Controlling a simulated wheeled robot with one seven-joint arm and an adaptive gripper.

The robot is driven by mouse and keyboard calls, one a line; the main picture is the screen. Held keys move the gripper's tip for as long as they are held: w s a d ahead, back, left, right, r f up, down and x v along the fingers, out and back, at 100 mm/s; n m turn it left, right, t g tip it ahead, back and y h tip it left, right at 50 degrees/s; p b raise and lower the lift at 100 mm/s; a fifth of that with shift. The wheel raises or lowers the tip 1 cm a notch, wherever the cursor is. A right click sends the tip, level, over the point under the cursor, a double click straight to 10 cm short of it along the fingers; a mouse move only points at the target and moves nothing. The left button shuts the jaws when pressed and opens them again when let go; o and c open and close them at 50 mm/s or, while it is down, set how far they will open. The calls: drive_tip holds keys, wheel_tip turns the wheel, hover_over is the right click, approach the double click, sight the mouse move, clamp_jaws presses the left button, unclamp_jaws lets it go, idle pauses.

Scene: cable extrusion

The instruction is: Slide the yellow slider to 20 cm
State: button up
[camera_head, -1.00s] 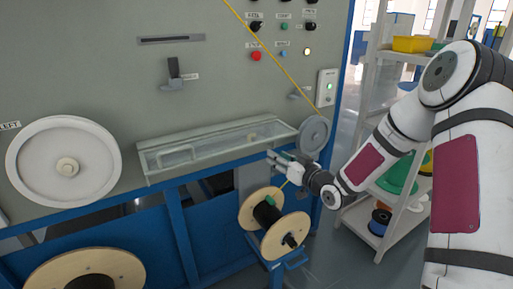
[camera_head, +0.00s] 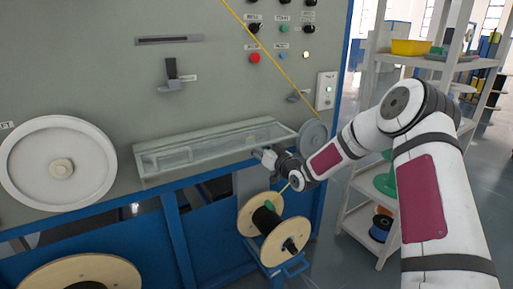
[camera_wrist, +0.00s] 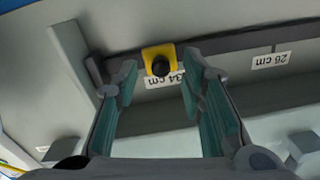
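The yellow slider (camera_wrist: 147,54) with its black knob (camera_wrist: 161,65) sits on a dark rail in the wrist view, beside an upside-down "34 cm" label (camera_wrist: 165,80). A "26 cm" label (camera_wrist: 271,60) is further right in that view. My gripper (camera_wrist: 160,82) is open and empty, its teal-padded fingers on either side of the knob in the picture. How far the fingertips are from the knob in depth is unclear. In the head view my gripper (camera_head: 262,154) is at the right part of the long shallow trough (camera_head: 160,180); I cannot make out the slider there.
The grey machine panel (camera_head: 110,90) rises behind the trough. A small wheel (camera_head: 313,134) is just right of my gripper and a wooden spool (camera_head: 285,240) stands below it. A yellow cable (camera_head: 272,50) crosses the panel. A shelf (camera_head: 350,215) stands at right.

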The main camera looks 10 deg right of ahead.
drive_tip(key=shift+w+a, duration=0.2)
drive_tip(key=shift+w, duration=0.3)
clamp_jaws()
drive_tip(key=s+a+b, duration=0.2)
drive_tip(key=s+a, duration=0.2)
drive_tip(key=a, duration=1)
drive_tip(key=s+a+b, duration=0.3)
drive_tip(key=s+a, duration=0.2)
drive_tip(key=a, duration=0.9)
drive_tip(key=shift+s+a, duration=0.2)
drive_tip(key=shift+a, duration=0.05)
unclamp_jaws()
